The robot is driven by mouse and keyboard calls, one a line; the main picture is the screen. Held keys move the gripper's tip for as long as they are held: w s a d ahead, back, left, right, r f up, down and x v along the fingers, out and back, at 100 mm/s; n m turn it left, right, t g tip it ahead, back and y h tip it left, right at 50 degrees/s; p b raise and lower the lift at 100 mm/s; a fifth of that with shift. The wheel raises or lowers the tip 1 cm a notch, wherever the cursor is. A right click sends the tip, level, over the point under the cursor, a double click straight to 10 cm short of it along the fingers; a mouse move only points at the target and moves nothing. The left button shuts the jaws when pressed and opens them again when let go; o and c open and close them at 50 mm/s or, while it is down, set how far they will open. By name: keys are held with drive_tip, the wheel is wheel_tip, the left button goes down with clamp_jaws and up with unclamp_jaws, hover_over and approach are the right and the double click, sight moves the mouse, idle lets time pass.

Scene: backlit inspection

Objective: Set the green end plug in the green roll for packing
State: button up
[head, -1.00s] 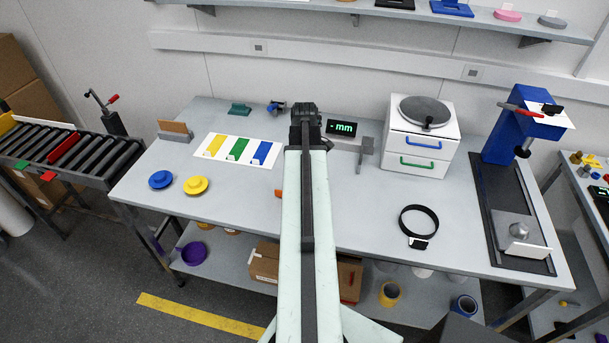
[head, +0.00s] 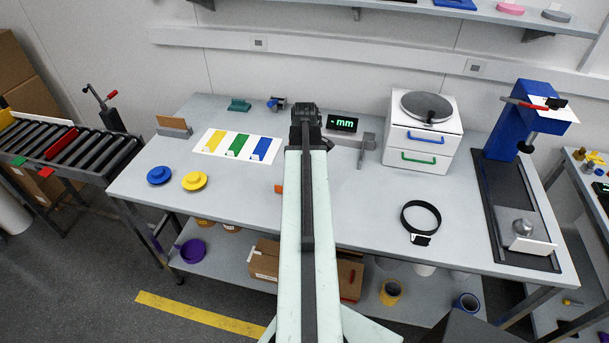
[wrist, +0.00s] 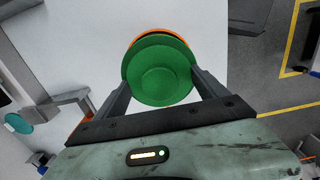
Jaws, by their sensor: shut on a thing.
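The green end plug (wrist: 160,78) is a round flanged disc, seen face-on between my gripper's fingers in the wrist view. My gripper (wrist: 162,84) is shut on it. An orange rim (wrist: 172,38) shows just behind the plug's upper edge; I cannot tell whether the two touch. In the head view my arm hides the fingers and the plug. I cannot make out a green roll in either view. A blue plug (head: 159,175) and a yellow plug (head: 194,181) lie on the left of the bench.
The bench (head: 340,215) holds a sheet with yellow, green and blue patches (head: 237,146), a display (head: 342,123), a white drawer unit (head: 422,130), a black ring (head: 421,216) and a blue press (head: 520,130). A roller conveyor (head: 75,155) stands left.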

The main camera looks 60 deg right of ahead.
drive_tip(key=o, duration=1)
drive_tip(key=shift+o, duration=0.2)
drive_tip(key=shift+r, duration=0.15)
wheel_tip(320, 180, up, 8)
drive_tip(key=p, duration=0.8)
drive_tip(key=shift+f, duration=0.25)
